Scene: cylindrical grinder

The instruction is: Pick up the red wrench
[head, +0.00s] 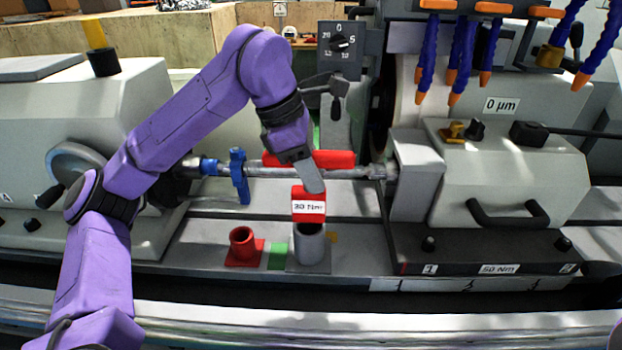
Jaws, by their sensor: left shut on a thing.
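The red wrench (308,205), with a white "30 Nm" label, is upright in the middle of the head view. My left gripper (309,181) comes down from above and is shut on its top end. The fingers partly hide that end. The wrench's lower edge is at the mouth of a grey cylindrical holder (311,252). I cannot tell whether any of it is inside the holder. My right gripper is not in view.
A red holder (243,247), open at the top, stands left of the grey one, with a green patch (278,256) between. Behind runs a horizontal shaft (355,173) with a blue clamp (239,176). Blue-orange hoses (457,55) hang at upper right.

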